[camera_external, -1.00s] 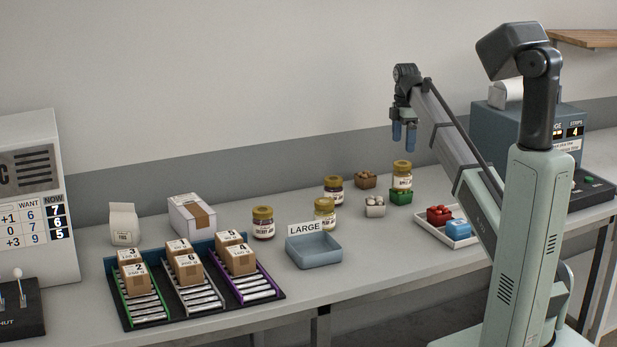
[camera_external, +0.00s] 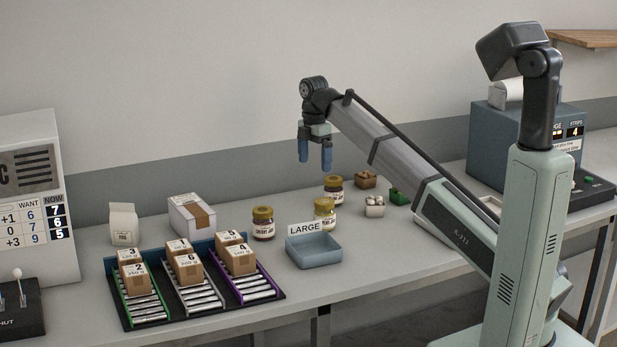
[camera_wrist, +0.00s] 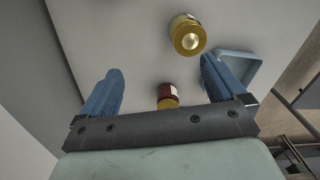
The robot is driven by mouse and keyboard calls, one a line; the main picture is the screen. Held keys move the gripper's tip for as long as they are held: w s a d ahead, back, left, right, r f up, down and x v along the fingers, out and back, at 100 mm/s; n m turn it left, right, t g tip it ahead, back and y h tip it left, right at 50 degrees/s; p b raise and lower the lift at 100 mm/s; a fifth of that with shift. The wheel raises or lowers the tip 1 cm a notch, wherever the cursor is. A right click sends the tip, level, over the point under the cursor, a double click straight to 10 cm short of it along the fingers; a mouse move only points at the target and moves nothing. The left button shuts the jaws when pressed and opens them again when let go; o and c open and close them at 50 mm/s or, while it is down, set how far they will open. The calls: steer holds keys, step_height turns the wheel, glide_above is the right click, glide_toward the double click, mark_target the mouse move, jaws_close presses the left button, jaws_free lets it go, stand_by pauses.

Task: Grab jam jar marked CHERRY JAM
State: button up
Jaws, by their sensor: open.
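Three gold-lidded jam jars stand upright on the table in the external view. The left jar (camera_external: 263,224), dark red with a white label, appears to read CHERRY JAM, but the print is very small. A dark jar (camera_external: 334,190) stands at the back and a paler jar (camera_external: 325,213) in front of it. My gripper (camera_external: 315,166) is open and empty, pointing down above the table, right of the left jar.
A blue tray (camera_external: 314,250) with a LARGE sign (camera_external: 305,228) sits in front of the jars. Roller lanes (camera_external: 196,290) with brown boxes lie left of it. Small punnets (camera_external: 375,206) stand to the right. A white carton (camera_external: 191,217) stands at back left.

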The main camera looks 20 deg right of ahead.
glide_above(262, 221)
steer(key=w+d, duration=0.2)
steer(key=f, duration=0.1)
steer(key=shift+a+f, duration=0.15)
steer(key=shift+f, duration=0.1)
steer(key=m, duration=0.6)
steer(key=shift+w+a, duration=0.2)
steer(key=shift+w, duration=0.1)
steer(key=shift+m, duration=0.3)
step_height(262, 221, down, 8)
steer(key=shift+f, duration=0.1)
steer(key=shift+s+a+f, duration=0.1)
steer(key=shift+a+f, duration=0.05)
steer(key=shift+f, duration=2.65)
steer(key=c, duration=1.4)
steer(key=shift+r, duration=0.1)
